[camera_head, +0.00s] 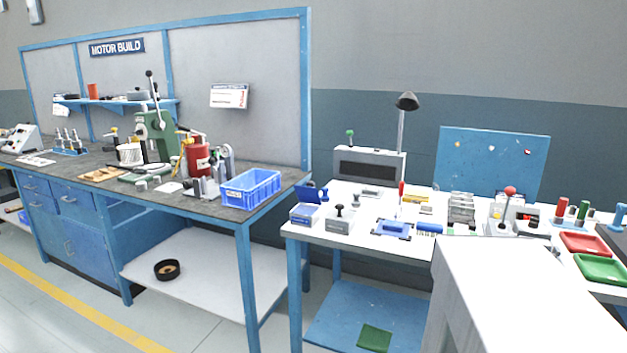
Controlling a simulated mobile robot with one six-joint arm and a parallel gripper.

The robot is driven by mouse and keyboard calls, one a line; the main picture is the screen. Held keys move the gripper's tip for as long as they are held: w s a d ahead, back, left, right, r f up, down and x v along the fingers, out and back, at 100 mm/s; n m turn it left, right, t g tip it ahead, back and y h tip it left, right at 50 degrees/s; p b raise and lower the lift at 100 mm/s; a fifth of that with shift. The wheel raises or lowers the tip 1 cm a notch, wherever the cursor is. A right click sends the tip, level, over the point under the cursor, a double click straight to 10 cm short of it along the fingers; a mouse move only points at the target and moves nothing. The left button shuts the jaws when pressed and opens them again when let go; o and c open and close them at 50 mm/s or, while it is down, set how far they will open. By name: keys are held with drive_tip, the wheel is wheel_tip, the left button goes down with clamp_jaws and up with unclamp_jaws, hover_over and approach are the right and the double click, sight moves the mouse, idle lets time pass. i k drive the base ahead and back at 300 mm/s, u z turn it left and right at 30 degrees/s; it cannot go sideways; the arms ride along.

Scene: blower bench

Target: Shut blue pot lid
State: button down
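What looks like the blue pot (304,214) is a small, squat box at the left front corner of the white-topped bench. A dark blue flap (311,192), apparently its lid, stands raised behind its top, so the lid looks open. The pot is small in this view, and its hinge and inside cannot be made out. My gripper is not in view.
Grey blocks with dark knobs (338,222) stand close to the pot's right. A blue crate (250,190) sits on the dark bench to the left, across a gap. A grey box (369,166) and lamp (405,102) stand behind. A pale block fills the lower right foreground.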

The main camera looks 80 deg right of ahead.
sight(308, 193)
drive_tip(key=u, duration=0.05)
drive_tip(key=k, duration=2.2)
drive_tip(key=z, duration=1.2)
drive_tip(key=i, duration=0.7)
drive_tip(key=u, duration=0.2)
